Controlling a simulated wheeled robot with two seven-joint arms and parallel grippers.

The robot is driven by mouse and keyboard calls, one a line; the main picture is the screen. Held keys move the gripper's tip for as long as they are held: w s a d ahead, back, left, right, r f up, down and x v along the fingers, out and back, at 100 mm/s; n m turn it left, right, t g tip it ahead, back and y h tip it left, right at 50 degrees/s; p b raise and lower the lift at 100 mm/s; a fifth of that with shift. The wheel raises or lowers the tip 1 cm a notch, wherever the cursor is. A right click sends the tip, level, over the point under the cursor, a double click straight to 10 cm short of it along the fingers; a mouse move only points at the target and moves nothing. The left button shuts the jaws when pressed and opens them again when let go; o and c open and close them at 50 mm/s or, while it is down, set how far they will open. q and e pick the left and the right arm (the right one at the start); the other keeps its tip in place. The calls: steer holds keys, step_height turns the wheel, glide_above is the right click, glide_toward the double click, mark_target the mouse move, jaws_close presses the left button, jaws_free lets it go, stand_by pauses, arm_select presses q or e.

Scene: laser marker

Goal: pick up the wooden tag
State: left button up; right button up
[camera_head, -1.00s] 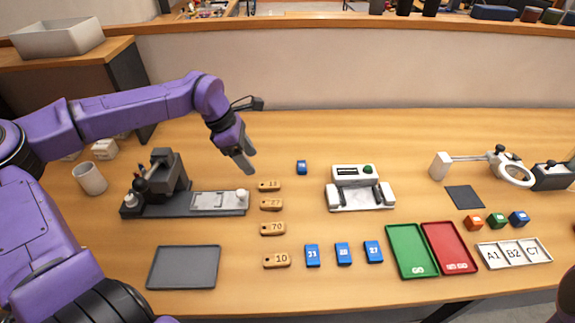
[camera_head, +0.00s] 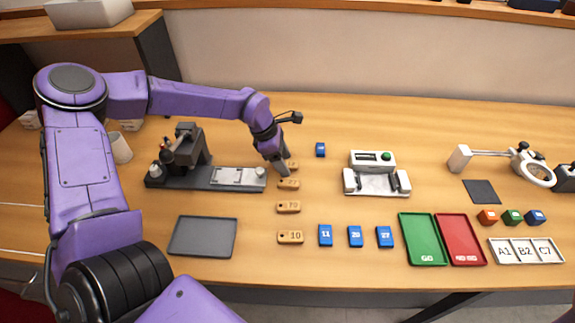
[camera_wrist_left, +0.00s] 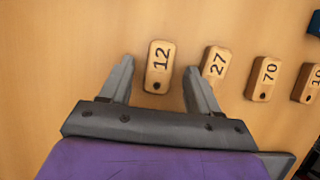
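Several wooden tags with a dark hole and a number lie in a column on the table. Tag 12 (camera_wrist_left: 159,67) is the farthest one; in the head view it (camera_head: 292,164) is partly hidden by my gripper. Tag 27 (camera_head: 290,184), tag 70 (camera_head: 288,207) and tag 10 (camera_head: 290,237) lie nearer. My left gripper (camera_head: 281,170) points down over the far end of the column. In the left wrist view it (camera_wrist_left: 159,72) is open, with one finger on each side of tag 12. The right finger overlaps the edge of tag 27 (camera_wrist_left: 216,62). Whether the fingers touch the table is unclear.
A dark marker machine (camera_head: 190,150) with a flat bed stands left of the tags. A grey tray (camera_head: 203,237) lies at front left. Blue numbered blocks (camera_head: 355,236) and a white device (camera_head: 374,174) are to the right. Green (camera_head: 422,238) and red trays (camera_head: 460,238) lie beyond.

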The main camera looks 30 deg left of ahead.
arm_select(q)
steer(key=shift+w+f, duration=0.1)
steer(key=shift+w, duration=0.05)
steer(key=c, duration=1)
steer(key=shift+c, duration=0.2)
steer(key=shift+r, duration=0.2)
steer(key=shift+r, duration=0.3)
steer(key=r, duration=0.3)
steer(key=shift+s+d, duration=0.2)
steer(key=s+d+r+b, duration=0.3)
steer(key=s+d+r, duration=0.5)
steer(key=s+r, duration=0.1)
steer(key=shift+s+d, duration=0.3)
steer(key=shift+s, duration=0.5)
